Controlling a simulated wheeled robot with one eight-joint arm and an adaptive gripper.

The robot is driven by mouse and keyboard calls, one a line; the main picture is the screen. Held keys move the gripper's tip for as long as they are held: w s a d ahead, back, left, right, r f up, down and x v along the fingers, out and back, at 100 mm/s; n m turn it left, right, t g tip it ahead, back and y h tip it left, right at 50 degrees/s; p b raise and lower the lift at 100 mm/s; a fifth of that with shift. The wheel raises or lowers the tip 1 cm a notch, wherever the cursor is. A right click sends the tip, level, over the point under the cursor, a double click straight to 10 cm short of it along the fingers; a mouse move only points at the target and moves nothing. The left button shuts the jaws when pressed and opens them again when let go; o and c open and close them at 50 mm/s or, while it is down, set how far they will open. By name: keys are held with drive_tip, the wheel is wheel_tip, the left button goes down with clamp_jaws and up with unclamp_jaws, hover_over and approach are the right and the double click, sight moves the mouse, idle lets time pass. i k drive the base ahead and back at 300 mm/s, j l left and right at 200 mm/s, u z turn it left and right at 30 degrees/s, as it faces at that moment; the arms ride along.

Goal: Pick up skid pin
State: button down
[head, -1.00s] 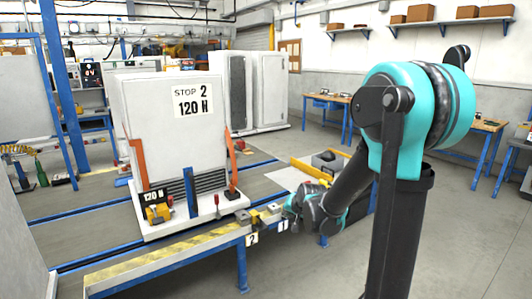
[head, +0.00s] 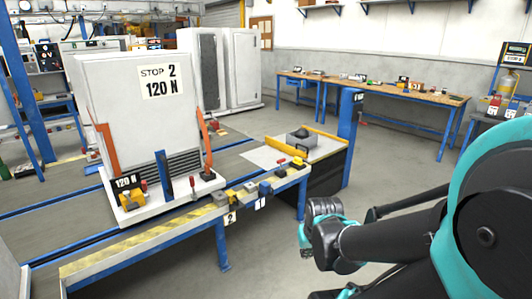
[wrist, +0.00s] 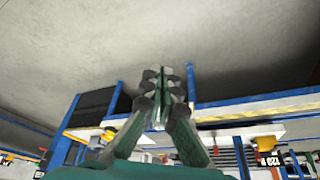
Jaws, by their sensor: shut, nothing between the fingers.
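The cabinet marked STOP 2 (head: 135,105) stands upright on its pale skid (head: 150,215) on the conveyor. A thin red-topped upright piece (head: 193,187) at the skid's front edge may be the skid pin; I cannot tell for certain. My gripper (head: 303,237) is at the lower middle of the head view, to the right of the rail and apart from the skid. In the wrist view my gripper (wrist: 166,75) has its green fingers together, with nothing between them. No pin shows clearly in the wrist view.
The front rail (head: 140,247) carries small yellow, grey and blue blocks near labels 1 and 2. A yellow-edged plate (head: 265,157) holds a grey block. A blue post (head: 349,140) stands beside it. Open floor lies between rail and workbench (head: 380,88).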

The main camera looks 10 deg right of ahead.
sight(282, 161)
drive_tip(key=i+j+z, duration=0.35)
drive_tip(key=i+j, duration=0.35)
drive_tip(key=i, duration=0.25)
drive_tip(key=i+j+z, duration=0.3)
drive_tip(key=i+j, duration=0.55)
